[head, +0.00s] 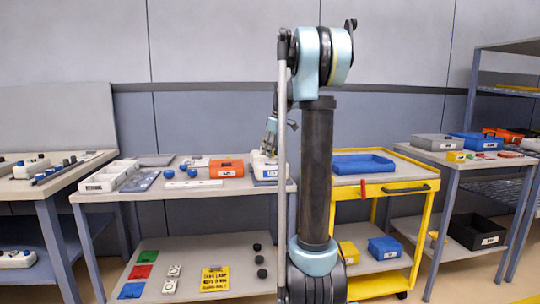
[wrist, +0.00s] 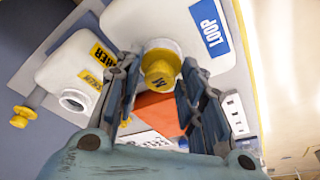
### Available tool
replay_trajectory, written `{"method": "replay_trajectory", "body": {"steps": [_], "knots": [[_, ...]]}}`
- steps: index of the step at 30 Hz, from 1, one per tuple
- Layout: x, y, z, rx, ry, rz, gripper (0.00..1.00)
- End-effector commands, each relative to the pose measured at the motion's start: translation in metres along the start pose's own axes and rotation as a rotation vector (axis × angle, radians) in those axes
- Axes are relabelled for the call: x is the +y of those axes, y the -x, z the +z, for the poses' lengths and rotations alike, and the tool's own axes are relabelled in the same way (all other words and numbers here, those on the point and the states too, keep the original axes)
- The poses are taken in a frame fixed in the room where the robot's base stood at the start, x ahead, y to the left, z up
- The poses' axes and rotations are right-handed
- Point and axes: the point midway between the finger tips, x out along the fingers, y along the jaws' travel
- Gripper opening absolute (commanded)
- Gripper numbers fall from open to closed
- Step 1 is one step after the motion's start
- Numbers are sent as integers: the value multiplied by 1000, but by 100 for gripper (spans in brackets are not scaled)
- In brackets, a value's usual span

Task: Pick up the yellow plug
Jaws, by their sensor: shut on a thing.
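In the wrist view, a round yellow plug (wrist: 160,72) with a dark mark on its face is between the two fingers of my gripper (wrist: 161,76), which is shut on it. Behind the plug is the neck of a white jug (wrist: 180,22) with a blue "LOOP" label. I cannot tell whether the plug is seated in the neck or clear of it. In the head view, my gripper (head: 270,132) is small and partly hidden by my arm, above the white jug on the middle bench.
A second white jug (wrist: 52,68) has a yellow label and an open neck. A yellow knob-like piece (wrist: 21,117) lies at the left. An orange bin (head: 227,168) stands on the middle bench. A yellow trolley (head: 420,187) with a blue tray (head: 362,164) is to the right.

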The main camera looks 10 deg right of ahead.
Motion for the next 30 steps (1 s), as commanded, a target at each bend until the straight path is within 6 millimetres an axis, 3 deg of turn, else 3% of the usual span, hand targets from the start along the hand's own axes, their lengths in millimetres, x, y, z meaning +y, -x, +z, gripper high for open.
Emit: {"method": "replay_trajectory", "body": {"steps": [18, 30], "knots": [[1, 85, -23, 0, -1, 1, 25], [1, 96, -26, 0, -1, 1, 25]]}}
